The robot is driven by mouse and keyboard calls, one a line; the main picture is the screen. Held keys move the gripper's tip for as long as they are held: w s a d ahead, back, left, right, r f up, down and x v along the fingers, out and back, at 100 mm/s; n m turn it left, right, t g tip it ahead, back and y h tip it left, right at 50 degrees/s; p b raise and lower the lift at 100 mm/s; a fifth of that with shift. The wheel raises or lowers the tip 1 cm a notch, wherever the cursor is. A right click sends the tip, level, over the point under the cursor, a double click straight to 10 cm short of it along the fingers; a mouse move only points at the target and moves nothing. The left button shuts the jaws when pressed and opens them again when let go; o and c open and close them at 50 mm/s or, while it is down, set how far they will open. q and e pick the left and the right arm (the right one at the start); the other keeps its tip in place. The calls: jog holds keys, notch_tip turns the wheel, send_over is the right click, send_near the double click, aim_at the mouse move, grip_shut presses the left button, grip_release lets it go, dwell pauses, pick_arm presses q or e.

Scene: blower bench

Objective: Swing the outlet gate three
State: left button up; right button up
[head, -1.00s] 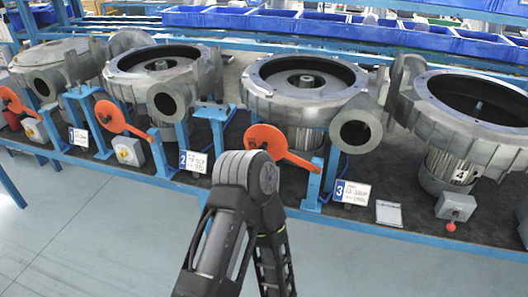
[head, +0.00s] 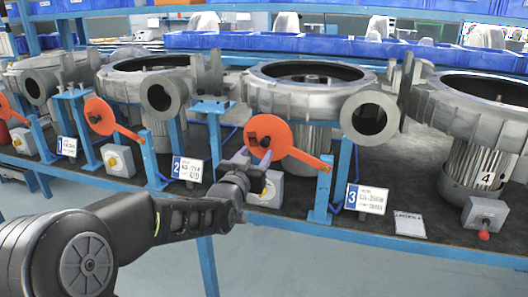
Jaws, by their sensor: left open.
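The orange outlet gate three (head: 277,137) is a round disc with a flat arm running right to a blue post (head: 321,190), beside the label 3 (head: 366,199). Its disc stands left of the post, apart from the round outlet (head: 370,118) of the grey blower (head: 300,95), whose mouth is uncovered. My left gripper (head: 252,160) comes in from the left, low at the disc's near side. Its fingers are open, with tips at the disc's lower edge and dark knob; I cannot tell whether they touch. My right gripper is out of view.
A grey switch box (head: 265,188) sits just behind my left gripper. Another orange gate (head: 100,116) and label 2 (head: 188,169) are to the left. A box with a red button (head: 484,216) is at right. Blue bins (head: 290,44) line the back.

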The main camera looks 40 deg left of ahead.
aim_at(264, 144)
pick_arm(q)
jog(key=shift+p+x, duration=0.75)
jog(key=shift+x, duration=3.2)
jog(key=shift+f, duration=0.1)
jog(key=shift+c, duration=0.3)
grip_shut()
